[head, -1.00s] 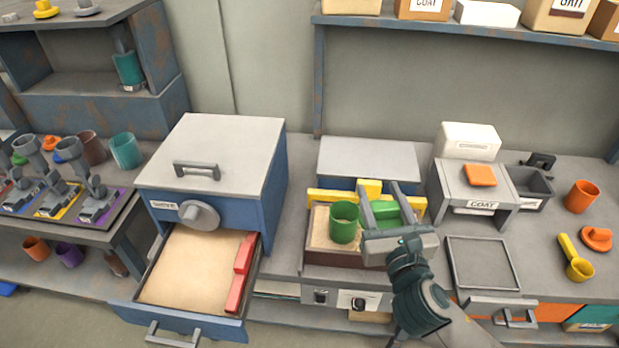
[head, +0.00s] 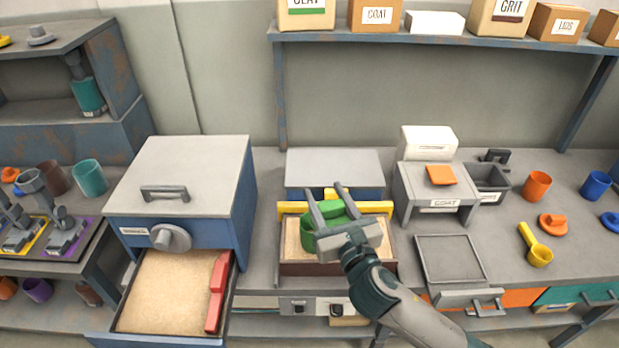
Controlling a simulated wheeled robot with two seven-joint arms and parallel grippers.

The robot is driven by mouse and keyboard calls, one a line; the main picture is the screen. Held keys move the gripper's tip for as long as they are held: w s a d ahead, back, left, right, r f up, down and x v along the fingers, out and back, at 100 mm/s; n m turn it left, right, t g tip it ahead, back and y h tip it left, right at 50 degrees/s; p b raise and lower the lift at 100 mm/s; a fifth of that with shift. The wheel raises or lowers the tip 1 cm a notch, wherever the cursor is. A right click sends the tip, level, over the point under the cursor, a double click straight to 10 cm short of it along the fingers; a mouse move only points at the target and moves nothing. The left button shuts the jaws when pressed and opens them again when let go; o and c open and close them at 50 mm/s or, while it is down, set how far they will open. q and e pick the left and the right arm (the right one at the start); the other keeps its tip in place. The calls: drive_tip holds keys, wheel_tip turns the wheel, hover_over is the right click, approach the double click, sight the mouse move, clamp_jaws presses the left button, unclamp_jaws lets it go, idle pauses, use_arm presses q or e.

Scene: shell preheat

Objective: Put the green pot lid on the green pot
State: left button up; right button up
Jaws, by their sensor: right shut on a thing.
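The green pot (head: 307,243) stands in a sand-filled box (head: 312,269) on the workbench, in the middle of the head view. My right gripper (head: 333,205) is shut on the green pot lid (head: 331,213). The lid overlaps the pot's upper right part in the picture. The gripper and lid hide part of the pot, and I cannot tell whether the lid touches the rim. My left gripper is not in view.
A yellow bar (head: 376,207) lies along the box's back. At left, a blue cabinet (head: 180,190) has its sand drawer (head: 165,290) open, with a red bar inside. A grey tray (head: 450,258) and the COAT stand (head: 437,190) are to the right.

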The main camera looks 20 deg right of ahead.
use_arm(q)
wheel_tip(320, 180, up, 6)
drive_tip(key=p, duration=0.5)
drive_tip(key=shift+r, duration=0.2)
use_arm(e)
drive_tip(key=w+a+f+n+y, duration=0.1)
drive_tip(key=w+f+y, duration=0.1)
drive_tip(key=w, duration=0.6)
drive_tip(key=shift+a+f, duration=0.15)
drive_tip(key=shift+f, duration=0.3)
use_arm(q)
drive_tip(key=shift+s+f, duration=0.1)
use_arm(e)
drive_tip(key=shift+w+f, duration=0.1)
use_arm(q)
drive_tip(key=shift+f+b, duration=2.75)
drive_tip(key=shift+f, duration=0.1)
use_arm(e)
drive_tip(key=shift+f, duration=2.85)
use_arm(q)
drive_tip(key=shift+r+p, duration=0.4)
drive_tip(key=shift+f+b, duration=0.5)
use_arm(e)
drive_tip(key=shift+f, duration=0.55)
drive_tip(key=o, duration=0.8)
drive_tip(key=shift+c, duration=0.2)
